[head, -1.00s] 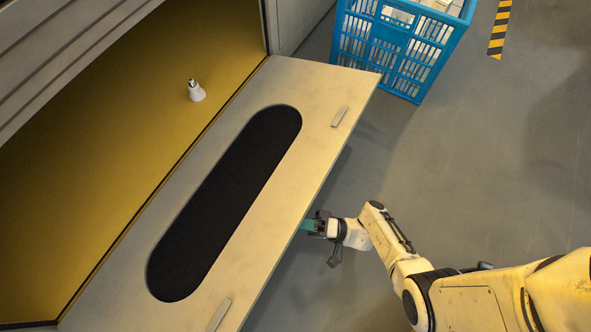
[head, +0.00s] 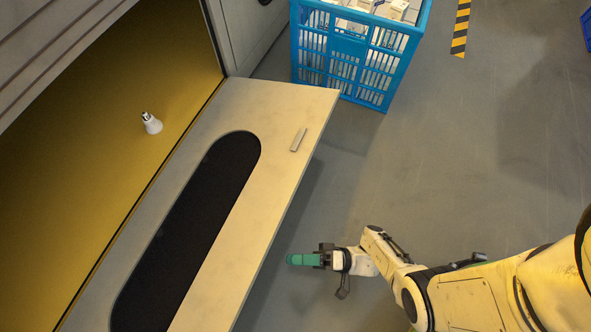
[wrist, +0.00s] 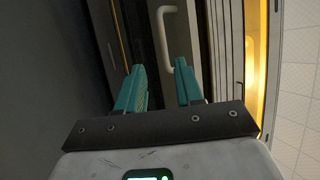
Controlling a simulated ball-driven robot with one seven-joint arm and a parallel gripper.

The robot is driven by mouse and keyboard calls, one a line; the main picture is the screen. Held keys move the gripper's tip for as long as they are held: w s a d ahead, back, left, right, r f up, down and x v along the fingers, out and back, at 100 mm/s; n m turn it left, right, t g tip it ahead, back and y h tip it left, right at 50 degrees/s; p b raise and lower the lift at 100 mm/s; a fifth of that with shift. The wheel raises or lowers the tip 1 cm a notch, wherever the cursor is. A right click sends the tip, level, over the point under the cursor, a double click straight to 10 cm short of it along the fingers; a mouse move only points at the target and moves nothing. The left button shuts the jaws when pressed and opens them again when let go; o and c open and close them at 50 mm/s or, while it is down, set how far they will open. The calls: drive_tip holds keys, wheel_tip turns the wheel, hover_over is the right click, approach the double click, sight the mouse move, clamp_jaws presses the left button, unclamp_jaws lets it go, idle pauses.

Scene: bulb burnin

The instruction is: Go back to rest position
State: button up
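My gripper (head: 290,259) is at the lower middle of the head view, over the grey floor just right of the open door panel's edge. Its teal fingers also show in the wrist view (wrist: 160,72). They stand apart with nothing between them, so the gripper is open and empty. A white bulb (head: 152,123) lies on the yellow floor inside the cabinet, well away from my gripper.
The open panel (head: 285,105) with a dark window (head: 190,230) juts toward my arm. A blue crate (head: 340,72) holding white boxes stands at the top. A yellow-black floor strip (head: 460,28) is at top right. The floor right of the panel is clear.

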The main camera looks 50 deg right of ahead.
drive_tip(key=shift+s+d+f, duration=0.1)
drive_tip(key=shift+s+d, duration=0.1)
idle(0.3)
